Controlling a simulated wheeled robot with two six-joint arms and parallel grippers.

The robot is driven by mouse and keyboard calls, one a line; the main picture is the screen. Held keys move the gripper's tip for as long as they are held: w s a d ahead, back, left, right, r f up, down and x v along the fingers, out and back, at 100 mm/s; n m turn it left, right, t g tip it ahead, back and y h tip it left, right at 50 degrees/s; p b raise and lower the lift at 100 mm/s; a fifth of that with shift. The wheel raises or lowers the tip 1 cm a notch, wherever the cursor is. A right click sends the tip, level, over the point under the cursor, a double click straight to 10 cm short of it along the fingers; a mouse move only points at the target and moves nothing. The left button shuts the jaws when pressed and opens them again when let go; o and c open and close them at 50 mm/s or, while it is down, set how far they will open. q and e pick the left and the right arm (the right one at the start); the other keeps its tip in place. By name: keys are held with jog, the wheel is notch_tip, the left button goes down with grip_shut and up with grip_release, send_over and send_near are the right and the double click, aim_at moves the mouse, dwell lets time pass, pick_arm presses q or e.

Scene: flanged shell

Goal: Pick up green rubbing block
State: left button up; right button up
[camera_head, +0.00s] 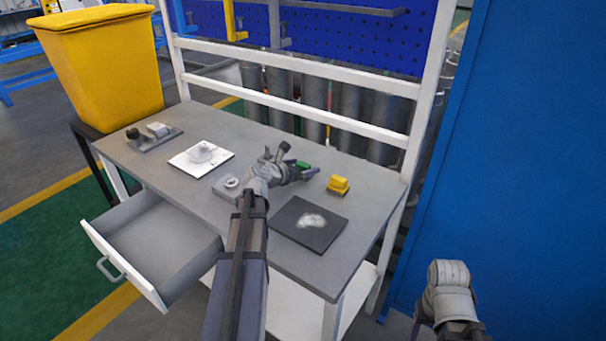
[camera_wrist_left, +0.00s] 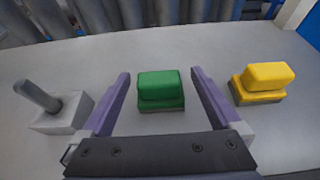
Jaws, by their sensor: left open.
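The green rubbing block (camera_wrist_left: 160,86) stands on the grey tabletop in the left wrist view, on a darker base. My open left gripper (camera_wrist_left: 160,82) has one finger to each side of it, with gaps left and right. In the head view my left gripper (camera_head: 298,173) is over the back middle of the table and partly hides the green block (camera_head: 302,165). My right arm (camera_head: 449,300) is at the lower right of the head view, off the table; its fingers cannot be made out.
A yellow block (camera_wrist_left: 263,81) stands right of the green one; a grey block with a rod (camera_wrist_left: 58,108) stands left. In the head view are a dark mat (camera_head: 290,232), a white plate (camera_head: 185,163), an open drawer (camera_head: 153,246), a yellow bin (camera_head: 103,75) and a blue wall (camera_head: 510,150).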

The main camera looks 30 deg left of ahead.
aim_at(307, 165)
pick_arm(q)
jog(key=b+x, duration=0.1)
jog(key=x, duration=0.2)
jog(key=shift+w+a+f, duration=0.1)
jog(key=shift+w+f, duration=0.05)
jog(key=c, duration=1.5)
jog(key=shift+c, duration=0.2)
notch_tip(307, 165, up, 10)
jog(key=p, duration=1)
